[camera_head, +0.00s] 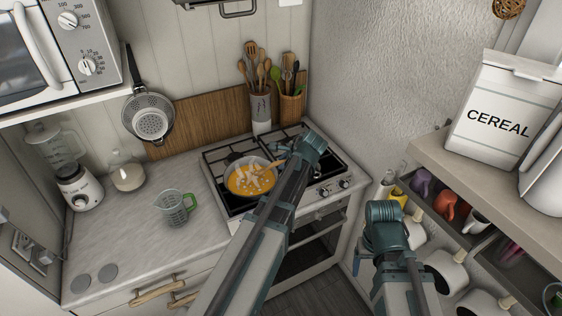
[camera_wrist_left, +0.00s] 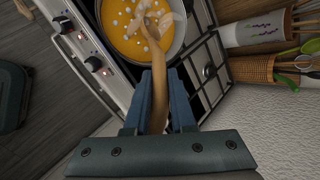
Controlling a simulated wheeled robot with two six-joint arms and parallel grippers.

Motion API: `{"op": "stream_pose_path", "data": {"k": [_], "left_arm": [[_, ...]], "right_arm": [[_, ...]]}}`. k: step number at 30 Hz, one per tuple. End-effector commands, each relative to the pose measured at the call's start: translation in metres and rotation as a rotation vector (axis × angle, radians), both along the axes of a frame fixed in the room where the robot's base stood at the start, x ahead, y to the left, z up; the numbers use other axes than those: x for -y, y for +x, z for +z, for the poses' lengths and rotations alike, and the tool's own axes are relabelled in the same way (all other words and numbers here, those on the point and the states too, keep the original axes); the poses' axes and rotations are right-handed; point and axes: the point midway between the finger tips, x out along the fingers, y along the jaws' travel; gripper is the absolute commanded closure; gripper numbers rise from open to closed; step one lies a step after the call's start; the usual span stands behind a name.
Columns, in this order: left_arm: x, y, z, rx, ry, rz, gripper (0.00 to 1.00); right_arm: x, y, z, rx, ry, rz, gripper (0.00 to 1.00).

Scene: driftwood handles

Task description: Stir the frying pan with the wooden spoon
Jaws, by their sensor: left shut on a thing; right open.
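The frying pan (camera_head: 250,178) sits on the stove and holds orange liquid with pale pieces; it also shows at the top of the left wrist view (camera_wrist_left: 182,30). My left gripper (camera_head: 289,152) is above the stove at the pan's right side, shut on the wooden spoon (camera_wrist_left: 161,66). In the left wrist view the spoon runs from between the blue fingers (camera_wrist_left: 159,98) to the pan, its far end over or in the liquid; I cannot tell its exact depth. My right gripper (camera_head: 385,212) is open and empty, right of the stove near the mug shelf.
The stove (camera_head: 325,172) has grates and front knobs. Utensil holders (camera_head: 261,112) stand behind it. A shelf with a cereal box (camera_head: 497,112) and mugs borders the right. The counter front is clear.

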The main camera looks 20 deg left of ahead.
Motion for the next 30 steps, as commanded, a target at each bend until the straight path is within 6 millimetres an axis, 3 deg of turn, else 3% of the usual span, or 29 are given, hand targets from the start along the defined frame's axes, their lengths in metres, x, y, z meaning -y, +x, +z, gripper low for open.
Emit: {"op": "stream_pose_path", "data": {"k": [18, 30], "left_arm": [[-0.045, 0.009, -0.038, 0.000, -0.001, 0.001, 1.00], [-0.050, 0.009, -0.039, 0.000, -0.001, -0.001, 1.00]], "right_arm": [[0.000, 0.000, -0.038, 0.000, -0.001, 0.005, 0.24], [0.000, 0.000, -0.039, 0.000, -0.001, 0.006, 0.24]]}}
